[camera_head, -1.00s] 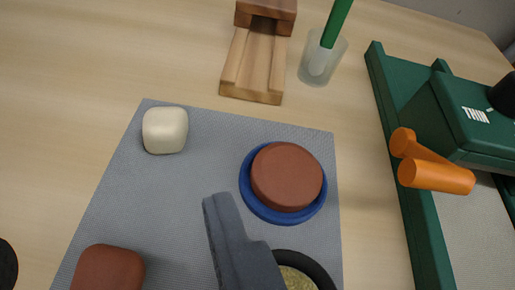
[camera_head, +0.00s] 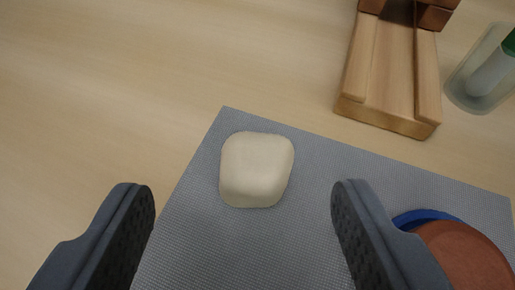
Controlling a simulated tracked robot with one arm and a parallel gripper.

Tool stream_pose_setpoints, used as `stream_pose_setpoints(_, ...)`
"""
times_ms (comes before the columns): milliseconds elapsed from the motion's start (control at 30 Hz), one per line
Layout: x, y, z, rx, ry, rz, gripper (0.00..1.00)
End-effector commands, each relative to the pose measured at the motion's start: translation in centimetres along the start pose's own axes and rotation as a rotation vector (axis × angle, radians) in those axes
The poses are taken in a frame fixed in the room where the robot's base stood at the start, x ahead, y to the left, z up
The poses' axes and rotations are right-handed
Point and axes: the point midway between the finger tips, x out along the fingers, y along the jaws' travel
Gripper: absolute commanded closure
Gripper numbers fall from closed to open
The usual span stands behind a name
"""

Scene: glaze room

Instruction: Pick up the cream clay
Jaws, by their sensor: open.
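The cream clay (camera_head: 255,168) is a rounded, block-like lump on the grey mat (camera_head: 250,255), near the mat's far left corner. My gripper (camera_head: 243,215) is open, with one dark finger at the lower left and the other at the lower right. The clay is centred a little beyond the fingertips, between their lines, and nothing is held. All of the clay's top and near side is visible.
A reddish-brown disc (camera_head: 465,255) on a blue dish (camera_head: 424,217) lies close to the right finger. A wooden stand (camera_head: 390,75) and a translucent cup (camera_head: 480,75) stand behind the mat. The table left of the mat is clear.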

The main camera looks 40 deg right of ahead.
Motion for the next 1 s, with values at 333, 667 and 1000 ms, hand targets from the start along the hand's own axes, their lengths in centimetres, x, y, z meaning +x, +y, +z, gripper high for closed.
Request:
stream_pose_setpoints(333, 4.1, 0.6, 0.3, 0.003, 0.000, 0.001, 0.40)
stream_pose_setpoints(667, 4.4, 0.6, 0.4, 0.001, -0.001, 0.001, 0.57)
stream_pose_setpoints(1000, 4.4, 0.6, 0.4, 0.002, -0.001, 0.001, 0.93)
